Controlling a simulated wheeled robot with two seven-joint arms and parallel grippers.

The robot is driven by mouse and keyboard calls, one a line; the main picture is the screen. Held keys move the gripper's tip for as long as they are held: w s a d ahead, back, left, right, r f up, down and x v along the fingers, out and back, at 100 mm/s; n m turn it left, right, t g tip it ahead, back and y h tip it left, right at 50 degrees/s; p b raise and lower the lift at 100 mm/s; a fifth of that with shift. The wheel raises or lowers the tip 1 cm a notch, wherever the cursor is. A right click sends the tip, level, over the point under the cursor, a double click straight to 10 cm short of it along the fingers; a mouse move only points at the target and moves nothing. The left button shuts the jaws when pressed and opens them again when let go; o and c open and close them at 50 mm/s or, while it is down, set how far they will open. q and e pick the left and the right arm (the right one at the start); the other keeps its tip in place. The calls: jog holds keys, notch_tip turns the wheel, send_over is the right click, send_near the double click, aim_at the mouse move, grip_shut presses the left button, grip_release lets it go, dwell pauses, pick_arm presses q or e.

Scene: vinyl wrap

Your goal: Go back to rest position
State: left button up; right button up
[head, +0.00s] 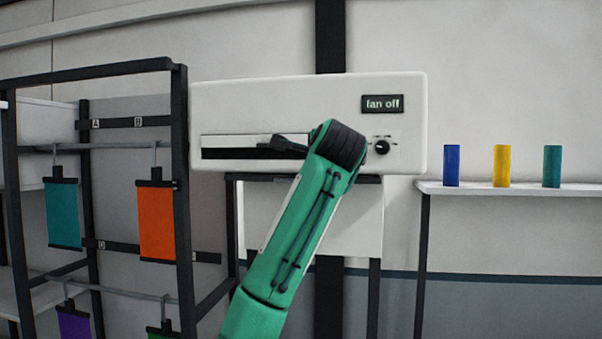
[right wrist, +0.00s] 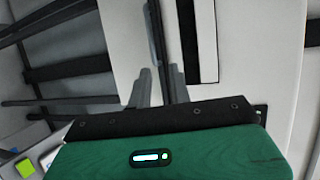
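My right gripper (head: 283,147) is in front of the white machine (head: 230,105), at the right part of its dark slot (head: 228,153). Its green forearm rises from the bottom middle and its dark wrist covers part of the machine's front. In the right wrist view two grey fingers (right wrist: 160,85) stand a little apart, with no held object visible between them. The white machine face and the black slot (right wrist: 206,40) lie just beyond and to the right of the fingers there. My left gripper is not in view.
The machine's display (head: 382,104) reads "fan off", above a black knob (head: 382,147). A black rack (head: 180,200) at left holds hanging teal (head: 63,215), orange (head: 157,222) and other sheets. A shelf (head: 520,189) at right carries blue, yellow and teal rolls.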

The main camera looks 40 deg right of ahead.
jog(key=shift+w+d+f, duration=0.15)
jog(key=shift+w+f, duration=0.05)
jog(key=shift+w, duration=0.1)
